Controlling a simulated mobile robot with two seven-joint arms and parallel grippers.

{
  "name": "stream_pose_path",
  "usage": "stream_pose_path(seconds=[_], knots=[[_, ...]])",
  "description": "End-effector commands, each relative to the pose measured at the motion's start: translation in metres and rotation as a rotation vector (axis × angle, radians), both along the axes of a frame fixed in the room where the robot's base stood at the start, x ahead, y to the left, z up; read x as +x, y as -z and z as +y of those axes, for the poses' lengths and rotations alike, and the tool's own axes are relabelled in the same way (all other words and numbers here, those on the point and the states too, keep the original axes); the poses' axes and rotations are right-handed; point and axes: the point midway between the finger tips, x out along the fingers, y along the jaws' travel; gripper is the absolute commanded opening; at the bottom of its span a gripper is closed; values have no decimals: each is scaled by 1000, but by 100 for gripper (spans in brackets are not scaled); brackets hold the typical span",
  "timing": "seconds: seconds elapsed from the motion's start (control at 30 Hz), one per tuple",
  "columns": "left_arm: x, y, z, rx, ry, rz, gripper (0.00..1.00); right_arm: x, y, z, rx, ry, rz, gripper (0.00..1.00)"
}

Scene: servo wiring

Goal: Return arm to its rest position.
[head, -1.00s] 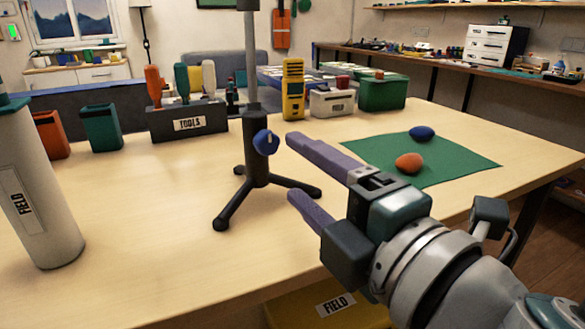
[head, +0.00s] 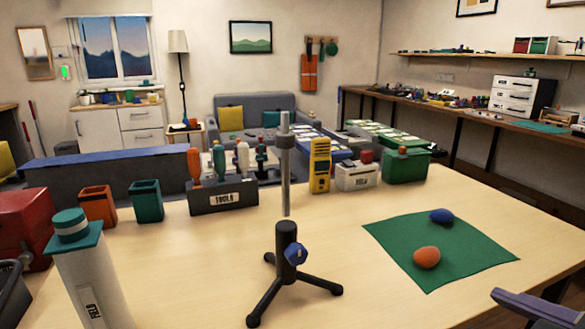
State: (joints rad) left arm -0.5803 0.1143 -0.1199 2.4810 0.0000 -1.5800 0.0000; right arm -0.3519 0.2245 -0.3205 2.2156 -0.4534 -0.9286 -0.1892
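My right arm shows only at the bottom right corner, where one purple finger of my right gripper (head: 538,306) reaches in. The rest of that gripper is cut off by the frame, so its opening cannot be judged. Nothing is seen held by the visible finger. It is at the table's front right edge, apart from the green mat and the stand. My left gripper is not in view.
A black tripod stand (head: 287,245) with a blue knob stands mid-table. A green mat (head: 395,235) holds an orange lump (head: 427,257) and a blue lump (head: 441,216). A tools box (head: 222,199) and bins line the back. A grey canister (head: 93,285) stands front left.

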Motion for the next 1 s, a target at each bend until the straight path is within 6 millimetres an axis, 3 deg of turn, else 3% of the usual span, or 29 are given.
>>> stream_pose_path(seconds=[0.03, 0.17, 0.3, 0.57, 1.0], knots=[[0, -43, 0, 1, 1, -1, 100, -23, -27, -8, 97, 89, 111, 68], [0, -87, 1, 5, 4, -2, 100, -91, -41, -12, 316, 285, 406, 68], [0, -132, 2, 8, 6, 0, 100, -161, -76, -2, 479, 427, 681, 68], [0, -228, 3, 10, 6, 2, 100, -155, -173, -3, 465, 414, 662, 68], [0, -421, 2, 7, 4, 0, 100, -154, -365, -3, 462, 412, 661, 68]])
